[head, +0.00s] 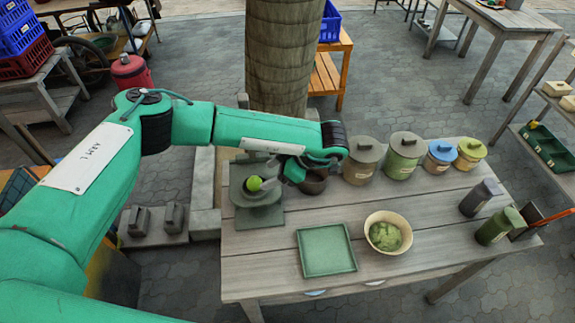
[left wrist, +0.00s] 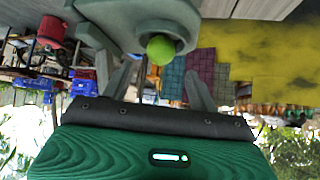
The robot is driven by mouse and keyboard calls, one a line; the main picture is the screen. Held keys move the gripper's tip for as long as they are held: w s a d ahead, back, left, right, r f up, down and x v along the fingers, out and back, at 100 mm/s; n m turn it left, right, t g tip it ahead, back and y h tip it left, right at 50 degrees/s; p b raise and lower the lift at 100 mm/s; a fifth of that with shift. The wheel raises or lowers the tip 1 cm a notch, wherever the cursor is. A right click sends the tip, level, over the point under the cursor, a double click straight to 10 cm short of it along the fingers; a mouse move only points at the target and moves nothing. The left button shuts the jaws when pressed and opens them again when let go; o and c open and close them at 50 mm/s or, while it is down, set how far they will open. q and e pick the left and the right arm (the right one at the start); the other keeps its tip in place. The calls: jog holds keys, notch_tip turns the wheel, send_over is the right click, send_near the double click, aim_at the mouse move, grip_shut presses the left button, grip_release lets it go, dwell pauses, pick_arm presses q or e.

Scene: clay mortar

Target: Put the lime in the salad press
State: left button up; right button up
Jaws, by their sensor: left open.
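The salad press (head: 257,217) is a grey-green stand with a cup, at the table's back left corner. The lime (head: 254,183) is small, round and bright green, at the press's cup; its lower part is hidden, and I cannot tell if it rests fully inside. In the left wrist view the lime (left wrist: 160,50) shows against the grey-green press (left wrist: 140,22), beyond the fingers. My left gripper (head: 270,184) is beside the lime at the press, and its fingers (left wrist: 160,80) are apart with a gap around the lime. My right gripper is out of view.
A green tray (head: 326,250) and a cream bowl (head: 372,220) of green food are nearer. Dark canisters (head: 480,197) stand right. The front left tabletop is clear.

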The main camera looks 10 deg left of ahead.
pick_arm(q)
jog(key=b+v, duration=0.1)
jog(key=v, duration=0.5)
jog(key=shift+r, duration=0.1)
dwell(0.4)
